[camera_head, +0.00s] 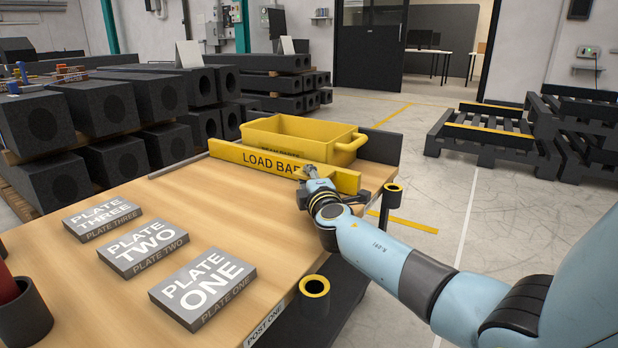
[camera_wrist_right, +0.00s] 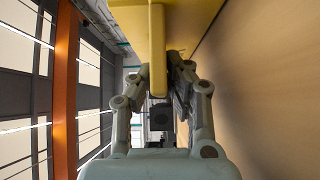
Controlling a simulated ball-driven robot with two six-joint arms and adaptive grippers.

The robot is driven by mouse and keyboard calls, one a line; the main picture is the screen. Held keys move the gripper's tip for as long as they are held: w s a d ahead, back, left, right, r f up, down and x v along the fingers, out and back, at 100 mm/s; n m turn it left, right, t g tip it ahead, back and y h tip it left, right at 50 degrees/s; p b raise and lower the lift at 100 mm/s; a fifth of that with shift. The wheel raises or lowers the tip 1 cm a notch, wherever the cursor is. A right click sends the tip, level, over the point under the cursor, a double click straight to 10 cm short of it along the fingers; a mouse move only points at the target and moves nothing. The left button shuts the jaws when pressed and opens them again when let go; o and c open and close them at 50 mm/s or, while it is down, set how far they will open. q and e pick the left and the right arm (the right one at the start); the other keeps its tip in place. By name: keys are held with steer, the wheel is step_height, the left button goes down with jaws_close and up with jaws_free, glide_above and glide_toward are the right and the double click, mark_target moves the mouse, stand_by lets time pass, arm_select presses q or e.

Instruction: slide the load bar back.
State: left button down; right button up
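The load bar (camera_head: 256,160) is a long yellow bar lettered "LOAD BAR", standing on edge across the far part of the wooden bench top, just in front of a yellow bin (camera_head: 300,138). My right gripper (camera_head: 309,172) is at the bar's right part, short of its right end. In the right wrist view the fingers (camera_wrist_right: 158,80) stand on both sides of the bar's yellow edge (camera_wrist_right: 157,45), close against it, and look shut on it. The gripper and forearm hide part of the lettering. My left gripper is not in view.
Grey plates ONE (camera_head: 203,287), TWO (camera_head: 142,247) and THREE (camera_head: 102,217) lie on the bench (camera_head: 240,215) at the near left. Yellow-ringed dark posts stand at the right edge (camera_head: 391,190) and near corner (camera_head: 314,287). The bench between plates and bar is clear.

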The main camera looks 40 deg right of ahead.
jaws_close()
